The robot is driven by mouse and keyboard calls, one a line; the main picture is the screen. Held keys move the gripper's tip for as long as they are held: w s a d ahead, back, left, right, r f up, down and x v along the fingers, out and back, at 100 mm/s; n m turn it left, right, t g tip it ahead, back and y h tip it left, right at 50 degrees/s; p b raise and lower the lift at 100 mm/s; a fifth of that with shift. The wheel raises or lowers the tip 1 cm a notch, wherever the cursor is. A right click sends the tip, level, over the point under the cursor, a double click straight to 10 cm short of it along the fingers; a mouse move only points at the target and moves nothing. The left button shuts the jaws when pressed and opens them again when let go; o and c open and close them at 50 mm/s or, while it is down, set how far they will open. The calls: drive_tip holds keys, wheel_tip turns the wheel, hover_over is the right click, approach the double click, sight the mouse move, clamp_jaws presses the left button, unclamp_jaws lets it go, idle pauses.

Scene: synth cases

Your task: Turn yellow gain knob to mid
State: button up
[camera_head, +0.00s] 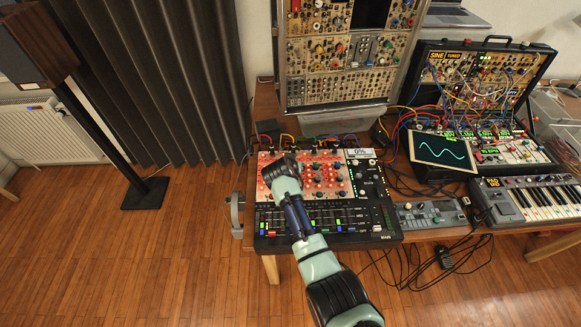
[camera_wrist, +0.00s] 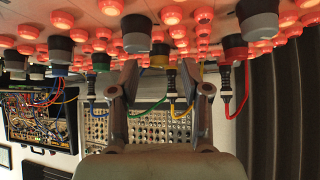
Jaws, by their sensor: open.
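The mixer (camera_head: 330,240) lies on the table in the head view, its upper panel lit with red-glowing knobs. My gripper (camera_head: 278,168) is over the upper left of that panel and hides the knobs beneath it. In the wrist view the panel runs along the top, upside down, with grey, green (camera_wrist: 101,62) and red (camera_wrist: 235,50) knobs. My gripper (camera_wrist: 161,78) is open there, one finger on each side of a black plug with a yellow cable (camera_wrist: 172,108).
Blue and red cables flank the fingers in the wrist view. In the head view a modular rack (camera_head: 345,85) stands behind the mixer. An open synth case (camera_head: 490,90), a scope screen (camera_head: 443,151), a small grey device (camera_head: 430,214) and a keyboard (camera_head: 540,198) are to the right.

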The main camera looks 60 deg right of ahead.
drive_tip(key=v, duration=1)
drive_tip(key=shift+a, duration=0.15)
drive_tip(key=shift+r, duration=0.1)
drive_tip(key=w+a+r+n+t+y, duration=0.1)
drive_tip(key=w+a+r+n+t, duration=0.1)
drive_tip(key=a, duration=0.6)
drive_tip(key=w+a+r+n+t+y, duration=0.1)
drive_tip(key=w+a+n+t, duration=0.15)
drive_tip(key=a, duration=0.55)
drive_tip(key=w+a+r+n+t+y, duration=0.1)
drive_tip(key=w+a+r+n+t, duration=0.15)
drive_tip(key=a, duration=0.55)
drive_tip(key=s+a+r+n+t+y, duration=0.2)
drive_tip(key=s+a+r+n+y, duration=0.15)
drive_tip(key=a, duration=0.75)
drive_tip(key=s+a+r+n+t+y, duration=0.1)
drive_tip(key=s+a+r+n+y, duration=0.3)
drive_tip(key=a, duration=0.7)
wheel_tip(320, 180, up, 34)
drive_tip(key=d+h+p, duration=0.1)
drive_tip(key=h+p, duration=0.1)
drive_tip(key=p, duration=3.3)
drive_tip(key=shift+d, duration=0.35)
